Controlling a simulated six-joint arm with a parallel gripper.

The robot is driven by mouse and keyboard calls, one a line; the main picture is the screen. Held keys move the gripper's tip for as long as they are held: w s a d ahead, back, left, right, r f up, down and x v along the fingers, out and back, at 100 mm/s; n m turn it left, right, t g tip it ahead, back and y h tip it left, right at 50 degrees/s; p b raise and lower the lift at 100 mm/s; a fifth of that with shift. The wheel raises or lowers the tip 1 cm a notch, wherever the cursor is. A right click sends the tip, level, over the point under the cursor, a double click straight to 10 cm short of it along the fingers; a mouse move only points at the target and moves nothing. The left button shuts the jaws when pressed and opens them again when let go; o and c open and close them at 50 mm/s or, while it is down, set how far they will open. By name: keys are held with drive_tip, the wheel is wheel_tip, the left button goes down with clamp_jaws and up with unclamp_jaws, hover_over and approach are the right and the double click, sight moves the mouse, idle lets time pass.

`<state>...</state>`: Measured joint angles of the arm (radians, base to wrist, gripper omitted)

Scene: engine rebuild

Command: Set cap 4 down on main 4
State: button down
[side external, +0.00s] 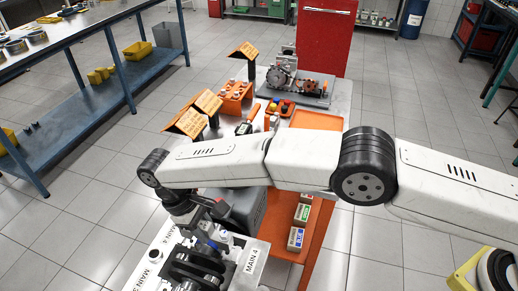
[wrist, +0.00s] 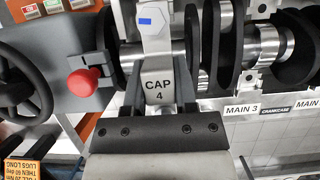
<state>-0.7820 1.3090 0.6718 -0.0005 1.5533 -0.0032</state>
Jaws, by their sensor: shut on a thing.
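Cap 4 (wrist: 158,88) is a grey metal bearing cap with a "CAP 4" label and a blue mark. In the wrist view my gripper (wrist: 158,72) is shut on it. The cap covers part of the shiny crankshaft (wrist: 262,45) behind it, and I cannot tell whether it touches its seat. In the side view my gripper (side external: 212,230) points down over the crankcase, close to the "MAIN 4" label (side external: 256,260). The main 4 seat itself is hidden behind the cap and gripper.
A dark handwheel (wrist: 25,65) and a red knob (wrist: 82,82) on a grey housing lie left of the cap. The "MAIN 3" label (wrist: 242,110) is to the right. Orange signs (side external: 188,122), an orange tray (side external: 318,119) and small boxes (side external: 299,220) stand around the bench.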

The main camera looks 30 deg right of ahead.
drive_tip(key=shift+f, duration=1.55)
idle(1.4)
drive_tip(key=c, duration=0.6)
unclamp_jaws()
drive_tip(key=shift+c, duration=0.2)
drive_tip(key=shift+r, duration=1.5)
drive_tip(key=o, duration=0.6)
drive_tip(key=shift+c, duration=0.2)
drive_tip(key=shift+r, duration=0.1)
